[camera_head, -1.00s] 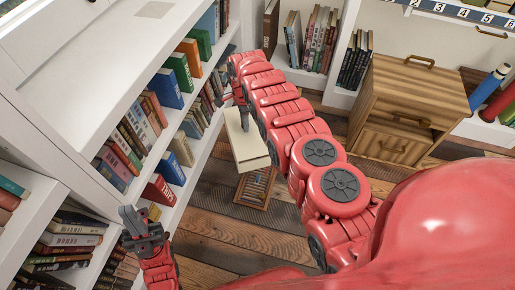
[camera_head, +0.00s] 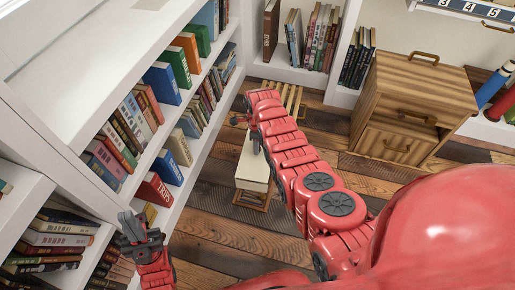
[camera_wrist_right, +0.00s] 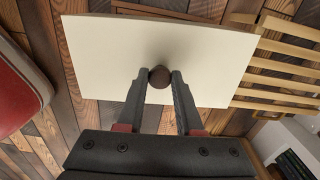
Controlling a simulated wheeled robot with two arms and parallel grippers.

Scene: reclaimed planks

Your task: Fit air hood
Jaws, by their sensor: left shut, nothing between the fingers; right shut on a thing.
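The air hood appears as a cream flat-topped board (camera_head: 255,168) below my right arm in the head view. In the right wrist view the cream board (camera_wrist_right: 105,60) has a round dark knob (camera_wrist_right: 159,77) in its middle. My right gripper (camera_wrist_right: 160,80) is shut on this knob. I cannot tell whether board and frame touch. My left gripper (camera_head: 133,226) is shut and empty beside the bookshelf.
A white bookshelf (camera_head: 100,65) full of books fills the left. A wooden cabinet (camera_head: 410,95) with drawers stands at the right back, and more shelved books (camera_head: 315,40) are behind.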

